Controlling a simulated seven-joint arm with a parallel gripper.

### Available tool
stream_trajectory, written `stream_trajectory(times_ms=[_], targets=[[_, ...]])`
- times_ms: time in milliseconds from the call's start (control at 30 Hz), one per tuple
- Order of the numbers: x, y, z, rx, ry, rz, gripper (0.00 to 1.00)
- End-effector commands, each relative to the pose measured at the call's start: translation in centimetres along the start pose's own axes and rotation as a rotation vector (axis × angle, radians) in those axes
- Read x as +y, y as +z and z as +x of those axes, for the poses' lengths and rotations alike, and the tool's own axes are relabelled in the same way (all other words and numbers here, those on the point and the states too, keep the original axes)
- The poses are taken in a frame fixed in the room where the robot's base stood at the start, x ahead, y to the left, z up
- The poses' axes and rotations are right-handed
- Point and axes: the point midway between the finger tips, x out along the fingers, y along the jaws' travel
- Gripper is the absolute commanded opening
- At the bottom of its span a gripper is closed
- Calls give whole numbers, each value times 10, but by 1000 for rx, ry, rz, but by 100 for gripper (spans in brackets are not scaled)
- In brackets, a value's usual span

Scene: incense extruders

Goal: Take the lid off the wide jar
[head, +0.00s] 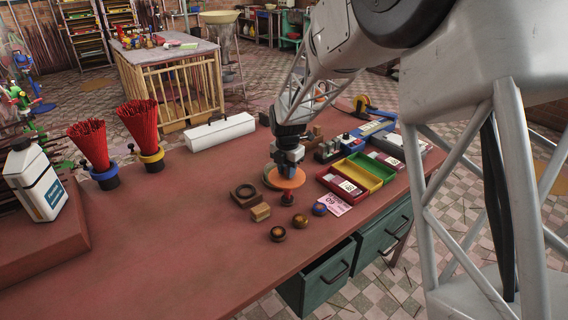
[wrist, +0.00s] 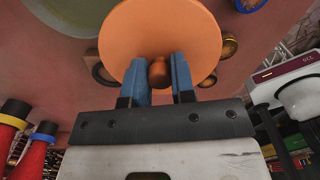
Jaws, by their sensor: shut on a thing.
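My gripper (head: 289,166) points down over the right part of the red table, its blue fingers closed around the knob of a round orange lid (head: 294,181). In the wrist view, the fingers (wrist: 158,78) stand either side of the brown-orange knob (wrist: 158,72), with the wide orange disc (wrist: 160,30) behind it. The lid looks roughly level.
A dark wooden block with a round hollow (head: 246,194), a small wooden block (head: 260,212) and several small round pieces (head: 278,234) lie close by. Red, yellow and green trays (head: 338,188) stand to the right. The left middle of the table (head: 150,235) is clear.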

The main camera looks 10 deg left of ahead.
Motion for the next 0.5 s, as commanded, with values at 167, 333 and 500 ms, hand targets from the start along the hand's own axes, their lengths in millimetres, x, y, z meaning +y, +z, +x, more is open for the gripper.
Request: stream_trajectory(times_ms=[167, 333, 500], targets=[[-18, -15, -3, 0, 1, 0, 1], [-30, -25, -4, 0, -1, 0, 1], [-36, -30, -4, 0, -1, 0, 1]])
